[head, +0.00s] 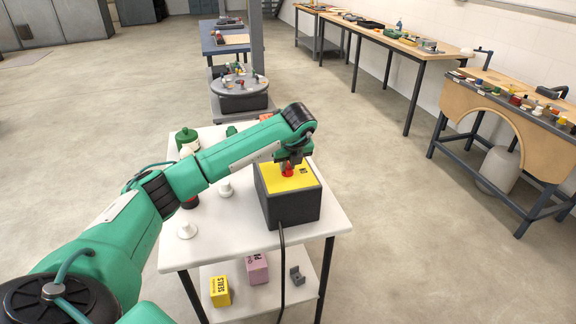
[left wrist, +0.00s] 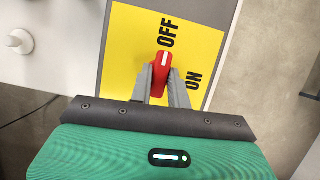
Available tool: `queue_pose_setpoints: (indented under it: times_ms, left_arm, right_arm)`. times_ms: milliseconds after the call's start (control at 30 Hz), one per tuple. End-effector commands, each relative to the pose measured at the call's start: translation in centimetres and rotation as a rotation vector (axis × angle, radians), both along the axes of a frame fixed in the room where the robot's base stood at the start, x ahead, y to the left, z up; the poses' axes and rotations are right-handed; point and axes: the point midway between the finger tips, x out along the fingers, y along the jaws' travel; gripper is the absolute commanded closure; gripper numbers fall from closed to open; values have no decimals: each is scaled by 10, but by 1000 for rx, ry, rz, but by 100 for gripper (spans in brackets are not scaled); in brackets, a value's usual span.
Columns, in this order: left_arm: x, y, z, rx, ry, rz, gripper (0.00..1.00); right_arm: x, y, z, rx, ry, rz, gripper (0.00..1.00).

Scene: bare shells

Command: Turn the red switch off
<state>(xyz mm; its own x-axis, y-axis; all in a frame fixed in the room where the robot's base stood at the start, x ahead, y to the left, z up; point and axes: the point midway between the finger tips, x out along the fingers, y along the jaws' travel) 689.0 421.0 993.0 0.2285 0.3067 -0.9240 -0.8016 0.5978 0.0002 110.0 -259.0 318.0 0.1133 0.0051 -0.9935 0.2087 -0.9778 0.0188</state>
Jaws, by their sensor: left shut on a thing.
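The red switch (head: 287,171) is a knob on the yellow top plate (head: 275,183) of a dark grey box (head: 289,208) on the white table. In the left wrist view the red switch (left wrist: 161,72) has a white mark at its upper end, pointing up toward the printed OFF. The word ON is printed to its lower right. My left gripper (head: 290,160) is above the plate; its fingers (left wrist: 162,86) are shut on the switch, one on each side. They hide part of the switch's lower sides. My right gripper is not in view.
White knob-like pieces (head: 187,230) and a green-capped bottle (head: 187,138) stand left of the box on the white table (head: 325,208). A dark cable (head: 281,265) hangs off the front. A yellow carton (head: 220,291) and a pink one (head: 257,269) sit on the lower shelf.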

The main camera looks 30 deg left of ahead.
Motion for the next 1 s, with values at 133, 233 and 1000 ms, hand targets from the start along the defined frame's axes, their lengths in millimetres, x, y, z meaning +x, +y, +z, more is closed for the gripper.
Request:
queue_pose_setpoints:
  times_ms: [133,233,1000]
  left_arm:
    - [1,1,3,1,-5,8,100]
    - [1,1,3,1,-5,8,100]
    - [-5,-8,23,0,-5,3,62]
  right_arm:
    - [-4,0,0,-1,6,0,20]
    - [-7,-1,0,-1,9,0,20]
    - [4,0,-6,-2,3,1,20]
